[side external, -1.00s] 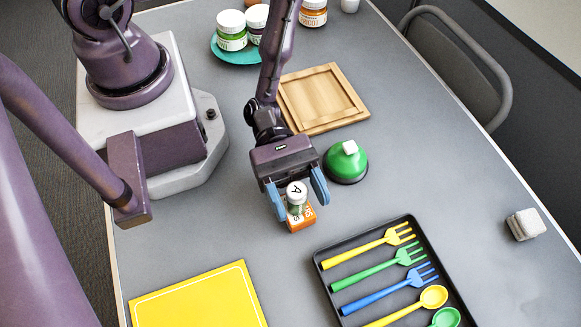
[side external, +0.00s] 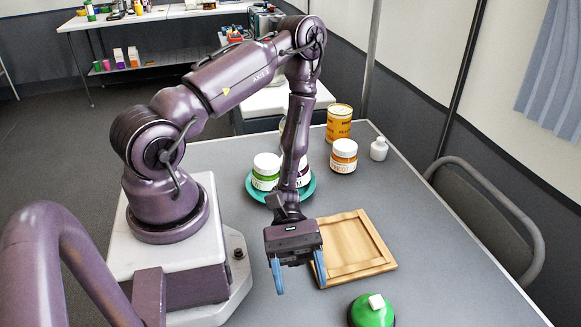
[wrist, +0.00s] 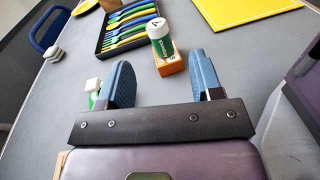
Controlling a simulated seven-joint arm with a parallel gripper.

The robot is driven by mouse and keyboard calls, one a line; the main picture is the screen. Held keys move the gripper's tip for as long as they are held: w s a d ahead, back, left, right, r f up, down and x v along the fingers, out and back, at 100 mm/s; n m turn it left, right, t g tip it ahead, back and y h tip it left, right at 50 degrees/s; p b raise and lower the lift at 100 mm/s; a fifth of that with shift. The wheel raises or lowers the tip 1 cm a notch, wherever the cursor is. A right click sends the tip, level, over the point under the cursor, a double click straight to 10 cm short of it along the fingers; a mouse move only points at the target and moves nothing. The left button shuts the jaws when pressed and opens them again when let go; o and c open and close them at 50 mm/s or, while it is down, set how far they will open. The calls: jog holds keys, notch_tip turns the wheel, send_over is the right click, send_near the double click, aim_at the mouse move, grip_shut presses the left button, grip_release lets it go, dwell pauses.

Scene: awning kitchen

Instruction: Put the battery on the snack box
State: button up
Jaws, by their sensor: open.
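In the wrist view the battery (wrist: 159,33), a green and white cylinder with a white top lettered A, stands upright on the orange snack box (wrist: 172,67). Both are beyond my fingertips, and no finger appears to touch them. My gripper (wrist: 160,68) is open and empty, with its two blue fingers apart. In the side external view my gripper (side external: 298,276) hangs to the left of the wooden board; the battery and box are outside that view.
A green dome with a white knob (side external: 372,310) is near the wooden board (side external: 383,262). Jars stand on a teal plate (side external: 309,187) behind. A black cutlery tray (wrist: 103,48) and yellow mat (wrist: 224,10) lie beyond the box.

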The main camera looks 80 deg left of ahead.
jog(key=a+r+m+t+y, duration=0.2)
jog(key=r+m+y, duration=0.3)
jog(key=r, duration=0.4)
jog(key=a+r+m+t+y, duration=0.3)
jog(key=a+r+m+y, duration=0.2)
jog(key=r, duration=0.4)
jog(key=w+a+r+m+t+y, duration=0.1)
jog(key=a+r+m+t+y, duration=0.1)
jog(key=a+r+m+y, duration=0.2)
notch_tip(320, 180, up, 6)
jog(key=m+y, duration=0.1)
jog(key=y, duration=0.2)
jog(key=shift+m, duration=0.3)
